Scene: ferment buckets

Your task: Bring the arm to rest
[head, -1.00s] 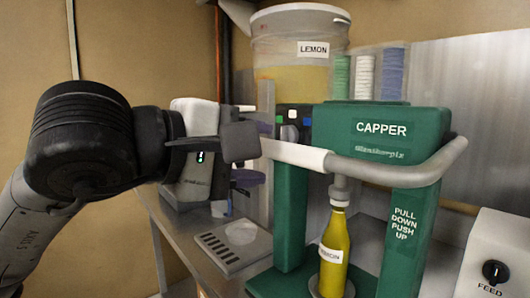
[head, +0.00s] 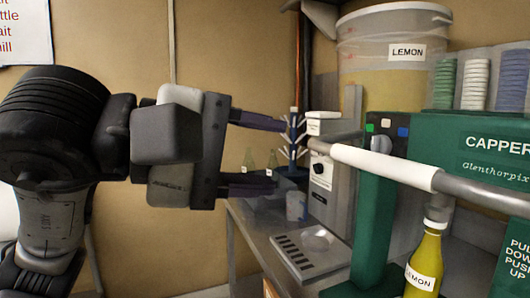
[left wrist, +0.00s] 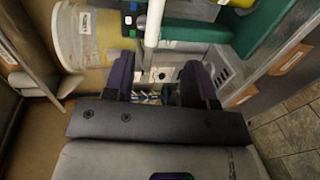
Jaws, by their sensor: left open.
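My left gripper (head: 262,156) is in the left half of the head view, its two dark fingers spread apart with nothing between them. It is clear of the capper handle (head: 385,165), to the left of it. In the left wrist view both fingers (left wrist: 160,82) show, apart and empty, with the white part of the handle beyond them. My left arm comes in from the left with its elbow bent. My right gripper is in neither view.
A green capper (head: 475,150) stands at right with a yellow lemon bottle (head: 424,265) under it. Behind are a lemon bucket (head: 383,60), a grey box machine (head: 332,180) and a blue bottle rack (head: 293,150). A drip tray (head: 302,262) lies on the metal counter (head: 252,245).

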